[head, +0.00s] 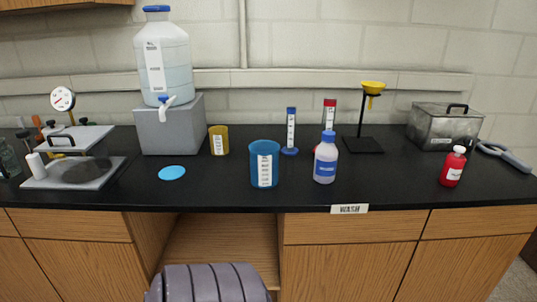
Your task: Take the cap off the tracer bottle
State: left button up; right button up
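Two small capped bottles stand upright on the black counter, and their labels are too small to read, so I cannot tell by name which is the tracer bottle. A red bottle (453,170) with a white cap (459,150) stands at the right, near the front edge. A clear bottle (325,164) with lilac contents, a blue label and a blue cap (328,136) stands right of centre. Both caps sit on their bottles. Neither of my grippers is in view.
A blue beaker (264,165) stands left of the lilac bottle, and a yellow funnel (373,87) on a black stand is behind right. A metal box (444,126) stands behind the red bottle. The counter (400,185) is clear between the two bottles.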

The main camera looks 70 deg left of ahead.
aim_at(327, 153)
jog(key=u, duration=1.85)
